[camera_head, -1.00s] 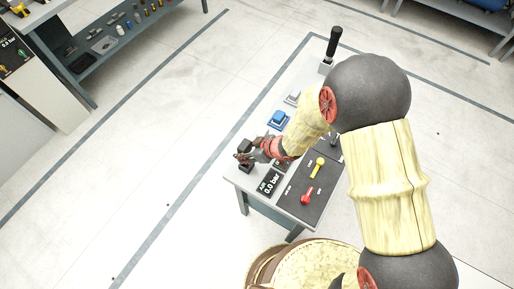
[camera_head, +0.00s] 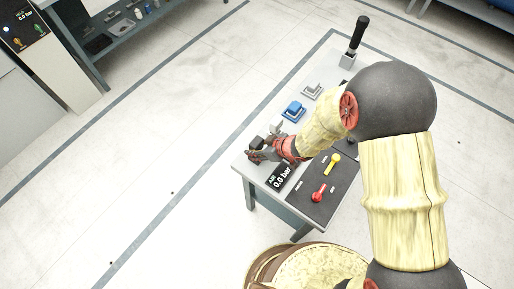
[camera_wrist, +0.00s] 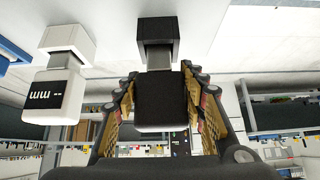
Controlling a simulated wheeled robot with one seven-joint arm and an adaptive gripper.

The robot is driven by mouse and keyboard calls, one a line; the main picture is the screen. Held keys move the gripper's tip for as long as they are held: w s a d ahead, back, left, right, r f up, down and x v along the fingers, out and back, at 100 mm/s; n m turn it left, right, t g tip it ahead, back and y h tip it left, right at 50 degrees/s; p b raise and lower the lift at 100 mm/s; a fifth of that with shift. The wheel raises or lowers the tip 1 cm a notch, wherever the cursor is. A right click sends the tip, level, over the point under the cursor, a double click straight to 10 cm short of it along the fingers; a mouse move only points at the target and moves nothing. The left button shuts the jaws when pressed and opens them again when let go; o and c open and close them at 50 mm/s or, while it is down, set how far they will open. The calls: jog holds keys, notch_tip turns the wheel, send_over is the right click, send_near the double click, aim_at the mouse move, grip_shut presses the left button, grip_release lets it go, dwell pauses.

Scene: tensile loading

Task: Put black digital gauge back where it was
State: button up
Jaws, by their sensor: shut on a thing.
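The black digital gauge (camera_wrist: 160,100) is between the two fingers of my gripper (camera_wrist: 160,118) in the wrist view, and the fingers are shut on it. A grey stem runs from the gauge to a dark block (camera_wrist: 152,28) above it in that picture; whether that block stands on the bench cannot be told. In the head view my gripper (camera_head: 260,152) is at the left corner of the grey bench (camera_head: 242,168). The gauge is small and partly hidden by the fingers there.
A white gauge with a dark display (camera_wrist: 57,88) is close beside on the left in the wrist view. The bench also carries a blue gauge (camera_head: 294,109), a grey one (camera_head: 312,91), a black-handled lever (camera_head: 358,34), and a panel with yellow (camera_head: 332,164) and red handles (camera_head: 319,192).

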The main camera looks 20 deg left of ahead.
jog(key=shift+f, duration=0.45)
dwell(0.5)
jog(key=o, duration=1.5)
jog(key=v, duration=1.2)
